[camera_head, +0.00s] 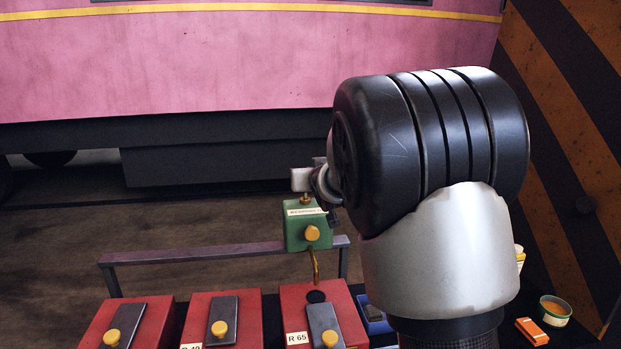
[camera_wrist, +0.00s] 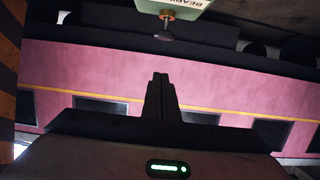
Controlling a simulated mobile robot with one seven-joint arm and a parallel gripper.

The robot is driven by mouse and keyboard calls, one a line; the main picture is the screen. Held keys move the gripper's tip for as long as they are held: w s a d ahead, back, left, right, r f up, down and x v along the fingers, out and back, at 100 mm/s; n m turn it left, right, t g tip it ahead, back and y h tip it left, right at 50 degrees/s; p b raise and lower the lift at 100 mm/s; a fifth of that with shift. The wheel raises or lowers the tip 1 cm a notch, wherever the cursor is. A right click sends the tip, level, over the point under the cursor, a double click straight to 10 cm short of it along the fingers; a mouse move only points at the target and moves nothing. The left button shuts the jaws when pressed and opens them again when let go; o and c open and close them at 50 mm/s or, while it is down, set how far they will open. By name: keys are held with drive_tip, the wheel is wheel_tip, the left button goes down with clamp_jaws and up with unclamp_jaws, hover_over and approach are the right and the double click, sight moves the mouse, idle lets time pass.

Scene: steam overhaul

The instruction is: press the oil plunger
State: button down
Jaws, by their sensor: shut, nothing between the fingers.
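The green oil box (camera_head: 308,232) carries a white label, a yellow knob (camera_head: 312,233) on its front and a curved brass spout below. Its plunger (camera_head: 306,199) stands on top, close under the pale end of my arm, which partly hides it. In the wrist view, which looks upside down, the plunger's brass stem and dark round head (camera_wrist: 165,36) stick out from the green box (camera_wrist: 172,6). My gripper (camera_wrist: 161,77) is shut and empty, its dark fingers pointing toward the pink vehicle. The fingertips appear apart from the plunger; the depth between them is unclear.
Red boxes (camera_head: 281,299) with dark lids and yellow knobs stand below; the spout hangs over a hole in the right one. A rail (camera_head: 195,253) runs behind. A round tin (camera_head: 555,310) and an orange block (camera_head: 532,331) lie at right. The pink vehicle (camera_head: 180,60) fills the back.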

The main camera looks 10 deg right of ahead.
drive_tip(key=x, duration=0.3)
drive_tip(key=f+x, duration=0.1)
drive_tip(key=x, duration=0.2)
drive_tip(key=f+x, duration=0.1)
drive_tip(key=x, duration=0.2)
drive_tip(key=shift+s+p, duration=0.25)
drive_tip(key=shift+p, duration=0.1)
drive_tip(key=shift+f, duration=0.95)
wheel_tip(320, 180, down, 3)
drive_tip(key=b, duration=0.3)
drive_tip(key=shift+s, duration=0.15)
drive_tip(key=shift+f, duration=0.1)
